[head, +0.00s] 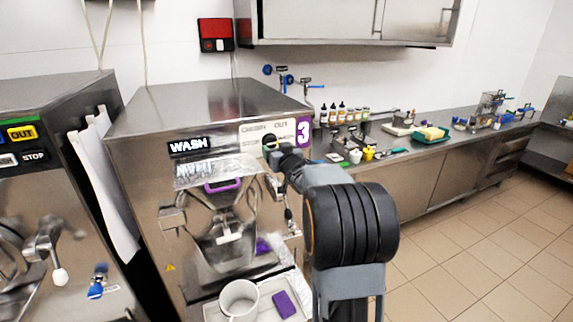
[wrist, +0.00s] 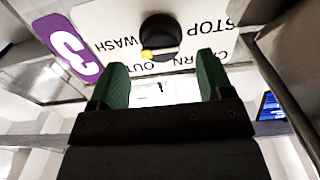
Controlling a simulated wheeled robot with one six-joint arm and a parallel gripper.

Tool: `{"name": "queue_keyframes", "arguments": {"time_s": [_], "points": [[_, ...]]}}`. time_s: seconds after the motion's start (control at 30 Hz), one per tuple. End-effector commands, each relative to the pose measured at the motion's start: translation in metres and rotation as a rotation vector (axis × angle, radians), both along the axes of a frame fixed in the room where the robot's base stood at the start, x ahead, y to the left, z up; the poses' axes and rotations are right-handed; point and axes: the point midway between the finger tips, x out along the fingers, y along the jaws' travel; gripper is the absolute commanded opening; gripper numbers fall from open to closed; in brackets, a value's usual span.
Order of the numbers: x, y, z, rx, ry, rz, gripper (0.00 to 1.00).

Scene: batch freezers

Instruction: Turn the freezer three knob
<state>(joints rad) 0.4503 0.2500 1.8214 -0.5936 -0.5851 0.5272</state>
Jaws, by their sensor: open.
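The freezer three (head: 200,100) stands in the middle of the head view, with a purple "3" label (head: 304,133) and a lit "WASH" sign (head: 188,145). Its knob (wrist: 160,33) is black and round with a yellow mark at its lower left. It sits on a white panel (wrist: 100,22) whose words appear upside down in the wrist view. My gripper (wrist: 163,75) is open, with green fingertips just short of the knob, which lies beyond the gap between them. The fingers look apart from the knob. In the head view my arm partly hides the panel.
A white mug (head: 239,299) and a purple block (head: 285,304) are on the freezer's front shelf. Another freezer (head: 45,115) stands at the left. A counter (head: 440,153) with bottles and containers runs along the right. Tiled floor (head: 480,240) is clear there.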

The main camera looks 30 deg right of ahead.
Motion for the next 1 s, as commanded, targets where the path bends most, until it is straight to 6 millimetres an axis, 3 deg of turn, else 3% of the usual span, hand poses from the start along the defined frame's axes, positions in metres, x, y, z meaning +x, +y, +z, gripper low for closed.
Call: {"name": "queue_keyframes", "arguments": {"time_s": [0.2,0.4,0.63,1.0], "points": [[-0.045,0.006,-0.001,-0.001,-0.004,-0.001,0.73],[-0.074,0.010,-0.001,0.000,-0.002,-0.001,0.73],[-0.088,0.012,0.000,0.001,-0.001,0.000,0.73],[-0.089,0.012,0.000,0.001,-0.001,0.000,0.73]]}}
